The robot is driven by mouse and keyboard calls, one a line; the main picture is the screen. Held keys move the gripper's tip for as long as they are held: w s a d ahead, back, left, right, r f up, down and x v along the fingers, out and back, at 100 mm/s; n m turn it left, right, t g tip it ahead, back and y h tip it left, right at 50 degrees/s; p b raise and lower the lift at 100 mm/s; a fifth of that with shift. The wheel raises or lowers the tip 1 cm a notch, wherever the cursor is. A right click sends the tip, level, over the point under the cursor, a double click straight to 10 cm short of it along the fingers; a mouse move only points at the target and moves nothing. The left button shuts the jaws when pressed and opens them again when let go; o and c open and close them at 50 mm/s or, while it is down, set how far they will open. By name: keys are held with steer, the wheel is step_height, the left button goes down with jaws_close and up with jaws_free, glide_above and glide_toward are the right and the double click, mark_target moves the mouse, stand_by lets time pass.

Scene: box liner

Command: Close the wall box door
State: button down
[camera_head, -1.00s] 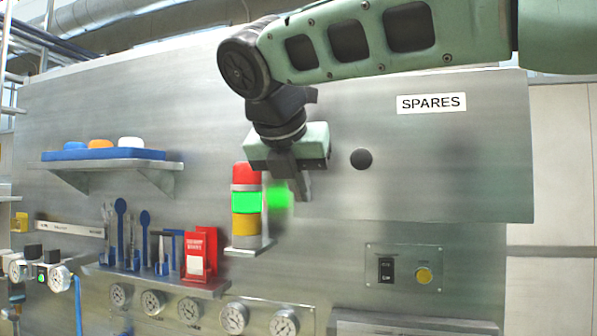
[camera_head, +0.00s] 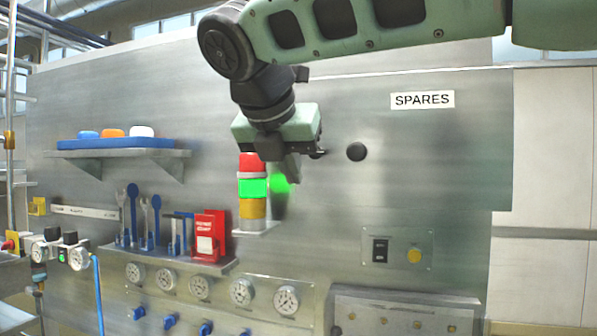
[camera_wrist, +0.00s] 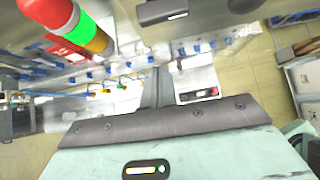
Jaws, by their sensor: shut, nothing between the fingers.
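The wall box door is the flat metal panel marked SPARES (camera_head: 430,150), with a round black knob (camera_head: 356,152) near its left side. Its lower right corner overlaps past the wall's right edge, so it appears to stand out from the wall; how far it is open I cannot tell. My gripper (camera_head: 293,176) points down, shut and empty, left of the knob and in front of the panel's left part. No contact with the door is clear. In the wrist view a grey finger (camera_wrist: 157,85) shows between the palm and the wall fittings. The box's inside is hidden.
A red, green and yellow signal lamp (camera_head: 252,208) stands close left of my gripper. A switch plate (camera_head: 398,250) sits below the door.

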steer(key=v, duration=0.8)
steer(key=shift+b, duration=0.35)
steer(key=shift+f, duration=0.15)
steer(key=s+d+f+m+g+y+b, duration=0.1)
steer(key=s+f+m+g+b, duration=0.15)
steer(key=f, duration=0.65)
steer(key=s+d+f+m+g+y+b, duration=0.1)
steer(key=f+m, duration=0.2)
steer(key=f, duration=0.6)
steer(key=s+d+f+m+g+b, duration=0.1)
steer(key=s+f+m+b, duration=0.15)
steer(key=f, duration=0.65)
steer(key=s+d+f+m+g+b, duration=0.1)
steer(key=s+d+f+m, duration=0.3)
steer(key=f, duration=0.3)
steer(key=s+d+f+m+g+y+b, duration=0.1)
steer(key=s+d+f+m, duration=0.2)
steer(key=s+f+m, duration=0.3)
steer(key=s+d+f+m+g+b, duration=0.2)
steer(key=s+d+f+m, duration=0.2)
steer(key=f, duration=0.6)
steer(key=shift+s+d+m+y, duration=0.4)
steer(key=shift+s+m, duration=0.1)
steer(key=shift+m, duration=0.5)
